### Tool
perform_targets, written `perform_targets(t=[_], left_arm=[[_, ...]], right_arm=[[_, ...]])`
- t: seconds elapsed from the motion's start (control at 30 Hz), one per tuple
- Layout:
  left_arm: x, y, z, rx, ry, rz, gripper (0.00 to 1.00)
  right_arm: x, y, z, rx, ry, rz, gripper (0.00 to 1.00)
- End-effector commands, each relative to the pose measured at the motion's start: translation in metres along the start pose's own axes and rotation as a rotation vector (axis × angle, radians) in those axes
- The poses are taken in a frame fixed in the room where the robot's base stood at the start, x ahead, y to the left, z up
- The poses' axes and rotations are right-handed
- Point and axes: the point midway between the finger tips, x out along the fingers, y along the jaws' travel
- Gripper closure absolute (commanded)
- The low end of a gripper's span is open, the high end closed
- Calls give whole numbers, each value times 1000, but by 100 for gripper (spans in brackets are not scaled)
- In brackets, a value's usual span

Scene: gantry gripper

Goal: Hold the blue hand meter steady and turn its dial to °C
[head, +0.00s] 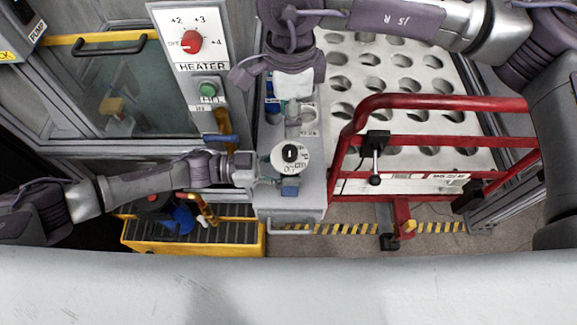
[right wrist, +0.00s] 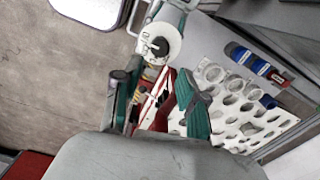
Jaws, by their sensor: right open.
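The blue hand meter (head: 290,187) is at the front end of the grey bench, with its round white dial plate and black knob (head: 291,153) facing up. The dial plate also shows in the right wrist view (right wrist: 158,45); its markings are too small to read. My left gripper (head: 272,181) reaches in from the left at the meter, with teal finger parts close to it. Whether these fingers are closed on it is not clear. My right gripper (head: 292,106) is open, farther back on the bench and apart from the dial; its teal fingers (right wrist: 155,105) show in the right wrist view.
Small blue-topped items and a pale holder (head: 306,116) stand behind the meter. A red-railed cart (head: 440,102) with a holed white top is to the right. The heater panel (head: 191,38) and a yellow-framed tray (head: 190,247) are on the left.

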Motion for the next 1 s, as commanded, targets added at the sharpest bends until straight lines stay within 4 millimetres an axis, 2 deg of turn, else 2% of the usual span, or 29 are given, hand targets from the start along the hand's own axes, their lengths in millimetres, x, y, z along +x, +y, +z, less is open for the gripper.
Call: perform_targets(t=[0.03, 0.23, 0.27, 0.33, 0.43, 0.57, 0.8, 1.0], left_arm=[[0, 0, 0, 0, 0, 0, 65], [0, 0, 0, 0, 0, 0, 98], [0, 0, 0, 0, 0, 0, 100], [0, 0, 0, 0, 0, 0, 100], [0, 0, 0, -1, 0, 0, 100], [0, 0, 0, -1, 0, 0, 100], [0, 0, 0, -1, 0, 0, 100], [0, 0, 0, -1, 0, 0, 100]], right_arm=[[0, 0, 0, 0, 0, 0, 58], [0, 0, 0, 0, 0, 0, 58], [0, 0, 0, 0, 0, 0, 58], [0, 0, 0, 0, 0, 0, 58], [0, -1, 0, 9, 3, 3, 43], [0, -9, 4, 109, 35, 29, 43], [-4, -31, 18, 529, 190, 124, 43], [-9, -39, 28, 807, 315, 170, 43]])
